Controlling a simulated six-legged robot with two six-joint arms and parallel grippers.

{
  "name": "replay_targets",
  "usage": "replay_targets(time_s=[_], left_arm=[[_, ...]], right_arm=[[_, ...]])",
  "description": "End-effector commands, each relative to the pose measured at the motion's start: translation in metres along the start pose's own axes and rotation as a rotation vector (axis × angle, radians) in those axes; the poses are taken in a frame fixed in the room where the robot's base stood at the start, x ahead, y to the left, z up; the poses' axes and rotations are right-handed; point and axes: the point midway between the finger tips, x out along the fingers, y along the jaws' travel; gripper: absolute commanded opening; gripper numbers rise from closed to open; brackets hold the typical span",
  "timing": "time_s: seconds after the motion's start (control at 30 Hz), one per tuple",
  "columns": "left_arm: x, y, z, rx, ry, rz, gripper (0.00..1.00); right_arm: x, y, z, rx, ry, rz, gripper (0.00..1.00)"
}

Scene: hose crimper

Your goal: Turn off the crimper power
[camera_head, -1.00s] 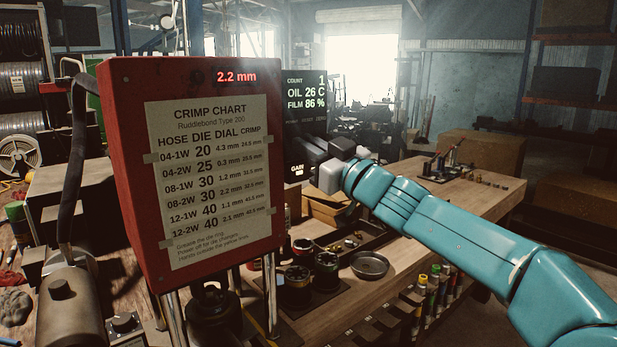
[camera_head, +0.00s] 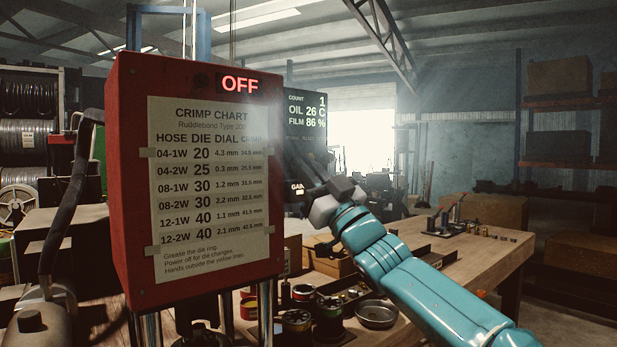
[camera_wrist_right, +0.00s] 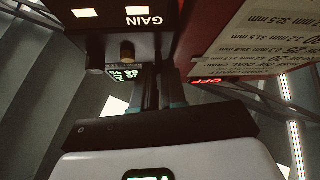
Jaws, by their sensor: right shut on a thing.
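The crimper's red box (camera_head: 130,200) stands left of centre in the head view, with the crimp chart (camera_head: 205,180) on its front. Its display (camera_head: 240,84) reads OFF in red; the word also shows upside down in the wrist view (camera_wrist_right: 208,81). My right gripper (camera_head: 308,172) is at the far right side of the red box, beside the dark readout panel (camera_head: 306,118). In the wrist view its fingers (camera_wrist_right: 157,92) are close together, shut on a small part hidden between them. I cannot make out the power switch itself. My left gripper is out of view.
The dark box marked GAIN (camera_wrist_right: 140,22) with a brass knob (camera_wrist_right: 127,52) is close to my right fingers. The wooden bench (camera_head: 480,255) holds tins and a round metal dish (camera_head: 376,314). A dark hose (camera_head: 70,190) runs along the left.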

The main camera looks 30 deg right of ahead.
Motion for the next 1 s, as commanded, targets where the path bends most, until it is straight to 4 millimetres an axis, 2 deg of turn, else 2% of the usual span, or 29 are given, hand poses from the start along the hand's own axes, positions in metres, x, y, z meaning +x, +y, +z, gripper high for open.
replay_targets(time_s=[0.23, 0.3, 0.33, 0.6, 0.73, 0.87, 1.0], left_arm=[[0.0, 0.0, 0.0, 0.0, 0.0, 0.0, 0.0], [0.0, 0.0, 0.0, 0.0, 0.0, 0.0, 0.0], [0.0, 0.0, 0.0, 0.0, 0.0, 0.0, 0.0], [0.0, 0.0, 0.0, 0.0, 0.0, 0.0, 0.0], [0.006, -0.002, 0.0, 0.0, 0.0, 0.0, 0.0], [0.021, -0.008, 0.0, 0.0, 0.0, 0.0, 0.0], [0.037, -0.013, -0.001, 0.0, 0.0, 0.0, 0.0]], right_arm=[[0.0, 0.0, -0.001, 0.0, 0.002, 0.0, 0.0], [0.0, 0.0, -0.001, 0.0, 0.002, 0.0, 0.28], [0.0, 0.0, -0.001, 0.0, 0.002, 0.0, 0.36], [0.0, 0.0, -0.001, 0.0, 0.001, -0.001, 0.36], [-0.01, 0.0, 0.002, 0.0, 0.0, 0.0, 0.36], [-0.036, 0.0, 0.004, -0.002, -0.001, 0.001, 0.36], [-0.075, 0.0, 0.003, -0.002, 0.0, 0.002, 0.36]])
